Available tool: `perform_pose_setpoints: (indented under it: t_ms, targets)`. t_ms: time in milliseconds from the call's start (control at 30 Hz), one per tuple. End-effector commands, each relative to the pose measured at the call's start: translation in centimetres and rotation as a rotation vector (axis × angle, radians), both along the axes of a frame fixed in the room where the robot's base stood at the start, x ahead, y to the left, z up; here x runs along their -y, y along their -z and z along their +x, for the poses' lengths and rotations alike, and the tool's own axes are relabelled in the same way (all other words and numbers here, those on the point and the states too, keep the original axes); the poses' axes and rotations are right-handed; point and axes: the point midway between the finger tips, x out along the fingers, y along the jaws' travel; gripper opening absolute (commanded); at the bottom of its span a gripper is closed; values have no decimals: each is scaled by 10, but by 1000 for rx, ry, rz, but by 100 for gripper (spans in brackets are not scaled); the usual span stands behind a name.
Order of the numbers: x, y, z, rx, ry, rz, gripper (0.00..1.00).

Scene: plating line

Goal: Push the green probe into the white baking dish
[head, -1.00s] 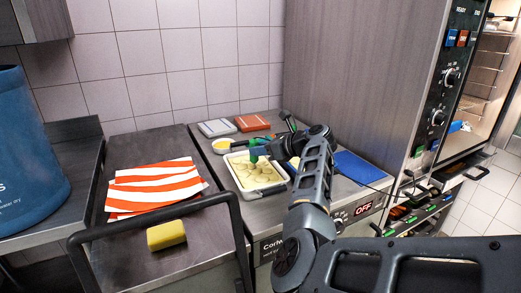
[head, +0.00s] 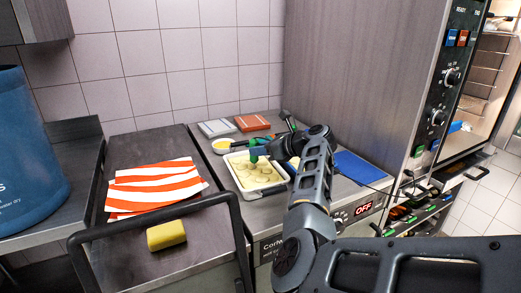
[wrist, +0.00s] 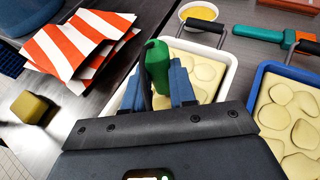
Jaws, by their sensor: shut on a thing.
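The green probe (wrist: 157,62) is held between the two blue-grey fingers of my gripper (wrist: 158,85) in the wrist view. In the head view the probe (head: 254,158) shows as a small green patch over the white baking dish (head: 240,184). The dish holds pale yellow food with round slices on top; it also shows in the wrist view (wrist: 232,70). My gripper is shut on the probe at the dish's near left part in the wrist view. The probe's lower end is hidden by my gripper, so I cannot tell how deep it sits.
A blue dish (wrist: 257,78) with similar food stands right of the white one in the wrist view. A small bowl of yellow liquid (head: 223,145) stands behind. Red-and-white striped cloth (head: 155,188) and a yellow sponge (head: 166,235) lie on the left counter.

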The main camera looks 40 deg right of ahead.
Motion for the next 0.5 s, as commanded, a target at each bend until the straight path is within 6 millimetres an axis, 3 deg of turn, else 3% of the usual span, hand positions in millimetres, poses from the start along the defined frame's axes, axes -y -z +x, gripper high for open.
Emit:
perform_pose_setpoints:
  t_ms: [267,300,500]
  targets:
    - [0,0,0,0,0,0,0]
    - [0,0,0,0,0,0,27]
    - [0,0,0,0,0,0,46]
